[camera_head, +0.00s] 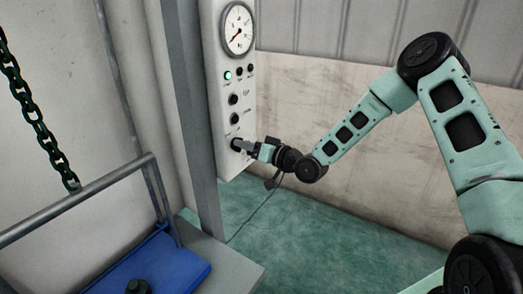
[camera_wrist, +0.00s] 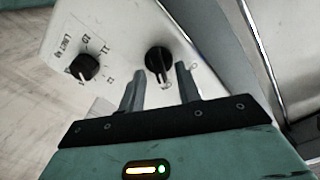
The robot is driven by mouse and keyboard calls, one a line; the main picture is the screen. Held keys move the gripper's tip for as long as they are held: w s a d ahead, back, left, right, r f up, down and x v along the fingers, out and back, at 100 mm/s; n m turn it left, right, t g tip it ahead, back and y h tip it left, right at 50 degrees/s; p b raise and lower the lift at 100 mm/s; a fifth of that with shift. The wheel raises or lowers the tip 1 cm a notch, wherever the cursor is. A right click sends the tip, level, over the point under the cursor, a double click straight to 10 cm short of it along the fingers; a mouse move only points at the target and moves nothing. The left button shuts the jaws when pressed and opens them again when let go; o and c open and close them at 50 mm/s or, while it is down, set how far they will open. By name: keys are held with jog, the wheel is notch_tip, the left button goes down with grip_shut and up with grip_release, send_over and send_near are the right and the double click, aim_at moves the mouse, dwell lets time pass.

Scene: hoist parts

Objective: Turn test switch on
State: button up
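A white control panel (camera_head: 227,100) carries several black rotary switches in a column. The lowest switch (camera_head: 236,144) is partly hidden by my gripper (camera_head: 247,146) in the head view. In the wrist view this black switch (camera_wrist: 158,58) sits just ahead of and between the fingertips of my gripper (camera_wrist: 160,70). The fingers are spread, with visible gaps on both sides of the switch's handle. The handle points toward my gripper. I cannot read this switch's label, so I cannot confirm that it is the test switch.
A second rotary switch (camera_wrist: 85,67) with printed labels is beside it. A round gauge (camera_head: 238,28) and a lit green lamp (camera_head: 228,75) are higher on the panel. A grey post (camera_head: 190,110) stands left of it. A chain (camera_head: 35,110) and a blue platform (camera_head: 155,265) are farther left.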

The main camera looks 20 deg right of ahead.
jog(key=b+v, duration=0.4)
jog(key=v, duration=1.3)
